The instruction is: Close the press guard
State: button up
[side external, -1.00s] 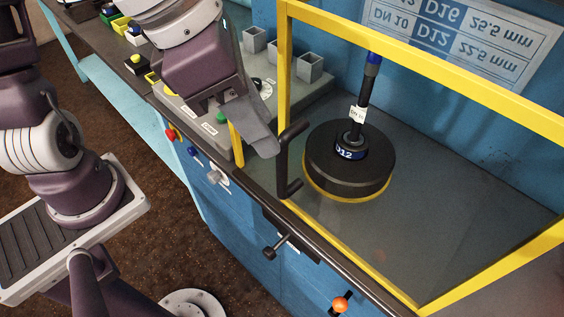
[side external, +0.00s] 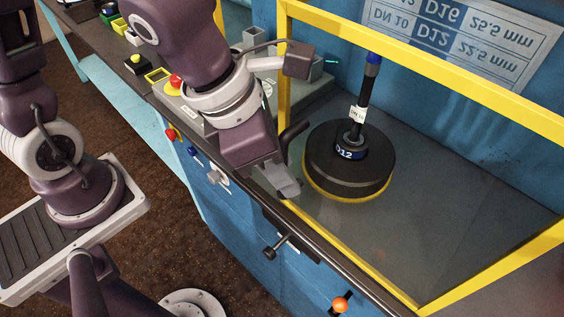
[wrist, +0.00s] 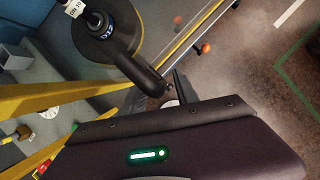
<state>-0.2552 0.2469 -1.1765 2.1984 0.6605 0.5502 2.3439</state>
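The press guard is a yellow frame (side external: 283,75) around the press area, with a black bar handle (side external: 292,133) at its left post. The handle also shows large in the wrist view (wrist: 137,68). My gripper (side external: 286,185) is low at the handle, over the bench's front edge, and hides the handle's lower part.
A lever (side external: 278,246) and an orange knob (side external: 340,305) stick out of the bench front. A size chart (side external: 460,35) is on the back wall.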

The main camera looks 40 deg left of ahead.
grip_shut()
dwell(1.4)
